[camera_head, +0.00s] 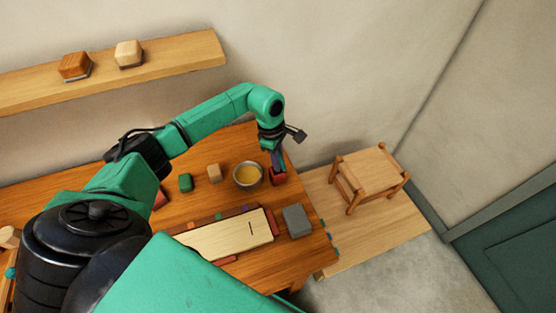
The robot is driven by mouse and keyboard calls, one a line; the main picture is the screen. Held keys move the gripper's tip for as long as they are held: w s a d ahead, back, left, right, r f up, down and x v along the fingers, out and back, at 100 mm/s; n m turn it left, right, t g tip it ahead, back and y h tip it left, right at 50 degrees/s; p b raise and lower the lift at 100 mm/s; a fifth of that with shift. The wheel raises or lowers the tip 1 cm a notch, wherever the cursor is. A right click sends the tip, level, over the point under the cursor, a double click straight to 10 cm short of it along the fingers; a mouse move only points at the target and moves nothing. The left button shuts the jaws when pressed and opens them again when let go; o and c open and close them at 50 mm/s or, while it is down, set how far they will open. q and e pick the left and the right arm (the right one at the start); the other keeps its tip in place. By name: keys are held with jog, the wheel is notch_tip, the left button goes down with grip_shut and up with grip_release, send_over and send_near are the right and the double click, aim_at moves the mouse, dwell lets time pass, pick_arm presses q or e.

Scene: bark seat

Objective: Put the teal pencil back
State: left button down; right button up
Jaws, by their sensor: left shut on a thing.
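My left gripper (277,158) reaches over the far right part of the table (308,268) and points down at a small red holder (279,178). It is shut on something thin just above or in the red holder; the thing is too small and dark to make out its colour. I cannot make out the teal pencil clearly in this view. I cannot tell whether the held thing touches the holder. My right gripper is not in view.
A bowl of yellow contents (247,176) stands close left of the red holder. A grey block (296,220), a pale board (225,236), a green block (185,182) and a tan block (214,173) are on the table. A wooden stool (370,172) stands right. A wall shelf (170,72) holds two blocks.

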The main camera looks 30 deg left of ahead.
pick_arm(q)
jog(key=shift+s+f, duration=0.3)
jog(key=shift+f, duration=0.05)
jog(key=c, duration=0.7)
grip_release()
jog(key=shift+c, duration=0.2)
jog(key=shift+r, duration=0.1)
jog(key=shift+w+r, duration=0.15)
jog(key=r+b, duration=0.1)
jog(key=r, duration=0.3)
jog(key=a+r+b, duration=0.1)
jog(key=r+b, duration=0.1)
jog(key=r, duration=0.3)
jog(key=r+b, duration=0.1)
jog(key=r, duration=0.3)
jog(key=shift+a+r, duration=0.2)
jog(key=shift+a, duration=0.2)
jog(key=shift+a+r, duration=0.1)
jog(key=shift+r, duration=0.4)
